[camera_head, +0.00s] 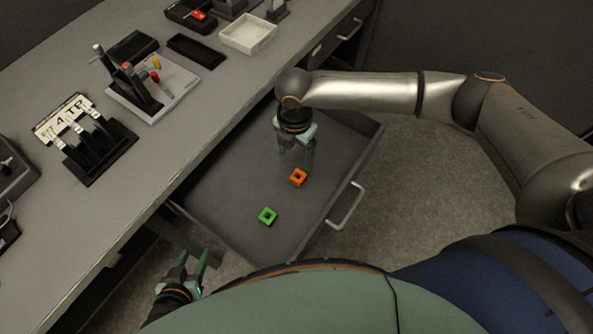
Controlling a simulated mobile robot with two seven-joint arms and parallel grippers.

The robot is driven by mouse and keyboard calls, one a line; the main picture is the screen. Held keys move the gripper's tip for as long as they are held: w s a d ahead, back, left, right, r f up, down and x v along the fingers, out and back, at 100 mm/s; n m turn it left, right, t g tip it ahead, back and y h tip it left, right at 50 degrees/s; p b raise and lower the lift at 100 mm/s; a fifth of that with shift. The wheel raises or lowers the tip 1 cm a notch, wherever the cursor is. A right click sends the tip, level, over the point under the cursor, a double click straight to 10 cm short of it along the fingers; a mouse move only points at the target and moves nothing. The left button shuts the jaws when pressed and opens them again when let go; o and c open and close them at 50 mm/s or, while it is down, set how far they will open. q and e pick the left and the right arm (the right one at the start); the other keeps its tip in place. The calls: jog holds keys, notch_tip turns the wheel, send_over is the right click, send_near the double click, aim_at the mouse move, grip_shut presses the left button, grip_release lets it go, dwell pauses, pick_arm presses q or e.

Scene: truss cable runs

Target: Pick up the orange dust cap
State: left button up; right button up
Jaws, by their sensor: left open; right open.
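The orange dust cap (298,177) is a small square piece with a hole in its middle. It lies on the floor of an open drawer (235,191) under the workbench. My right gripper (296,166) reaches down into the drawer with its fingers pointing down. It is open, and its fingertips are just above and behind the orange cap in the picture; I cannot tell whether they touch it. My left gripper (202,268) is open and empty, low at the bottom left, outside the drawer near the bench front.
A similar green cap (267,216) lies in the drawer, nearer to me. The drawer has a front handle (345,206). The workbench (190,135) carries a white tray (248,34), a tool stand (140,90) and a black rack with labels (88,145). The drawer floor around the caps is clear.

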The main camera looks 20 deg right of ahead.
send_over(297, 179)
jog(key=w, duration=0.1)
notch_tip(297, 179, down, 5)
jog(key=shift+r, duration=0.15)
jog(key=f, duration=0.5)
jog(key=shift+s+d+f+b, duration=0.1)
jog(key=shift+s+b, duration=0.15)
jog(key=shift+b, duration=0.1)
grip_shut()
